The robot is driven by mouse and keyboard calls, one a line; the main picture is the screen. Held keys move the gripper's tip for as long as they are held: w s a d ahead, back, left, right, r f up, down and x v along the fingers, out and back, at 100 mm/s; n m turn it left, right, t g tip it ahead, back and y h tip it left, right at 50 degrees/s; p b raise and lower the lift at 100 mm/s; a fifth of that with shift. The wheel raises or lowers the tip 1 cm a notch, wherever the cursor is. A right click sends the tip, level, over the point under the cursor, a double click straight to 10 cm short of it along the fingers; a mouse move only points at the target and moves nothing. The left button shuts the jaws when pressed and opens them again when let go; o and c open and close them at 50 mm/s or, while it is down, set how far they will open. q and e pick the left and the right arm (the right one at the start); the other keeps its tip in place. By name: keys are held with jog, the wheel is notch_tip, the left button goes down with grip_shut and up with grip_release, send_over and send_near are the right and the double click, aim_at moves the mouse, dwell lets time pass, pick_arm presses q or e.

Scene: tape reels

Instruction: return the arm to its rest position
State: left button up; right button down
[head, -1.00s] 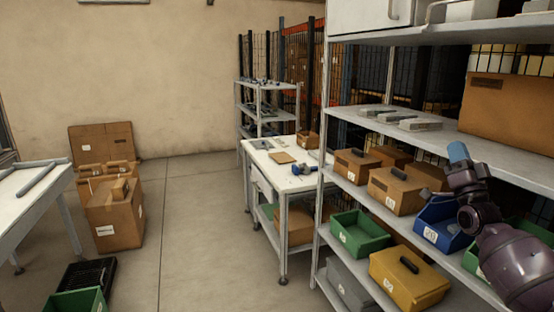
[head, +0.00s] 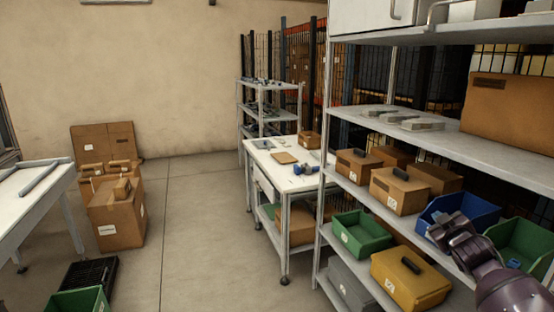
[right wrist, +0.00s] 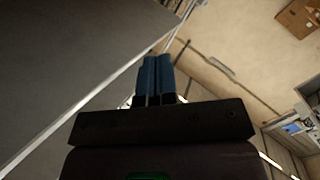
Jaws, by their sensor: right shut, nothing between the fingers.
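My right arm (head: 500,285) comes in from the lower right of the head view, in front of the shelf unit. Its wrist end covers part of a blue bin and the shelf edge; the fingers cannot be made out clearly there. In the right wrist view my right gripper (right wrist: 156,64) shows two blue fingers pressed together, with nothing between them. A grey panel surface fills the left of that view. My left gripper is in neither view.
The shelf unit (head: 478,150) stands close on the right, holding a blue bin (head: 482,212), green bins (head: 362,233), a yellow box (head: 410,285) and cardboard boxes (head: 400,190). A white table (head: 30,190) is at left. Floor (head: 200,230) between is clear.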

jog(key=s+a+f+g+y, duration=0.1)
jog(key=s+a+f, duration=0.2)
jog(key=s+f, duration=0.35)
jog(key=s+a+f+m+g, duration=0.1)
jog(key=s+a+f, duration=0.2)
jog(key=s+f, duration=0.35)
jog(key=s+a+f+g+y, duration=0.1)
jog(key=s+a+f, duration=0.2)
jog(key=s+f, duration=0.35)
jog(key=s+a+f+m, duration=0.1)
jog(key=s+a+f, duration=0.1)
jog(key=s, duration=0.5)
jog(key=s+a+f+m+g, duration=0.1)
jog(key=s+a+f, duration=0.2)
jog(key=s, duration=0.4)
jog(key=s+a+f+m+g, duration=0.1)
jog(key=s+a+f+m, duration=0.1)
jog(key=s, duration=0.5)
jog(key=shift+a+f, duration=0.3)
jog(key=shift+a, duration=0.1)
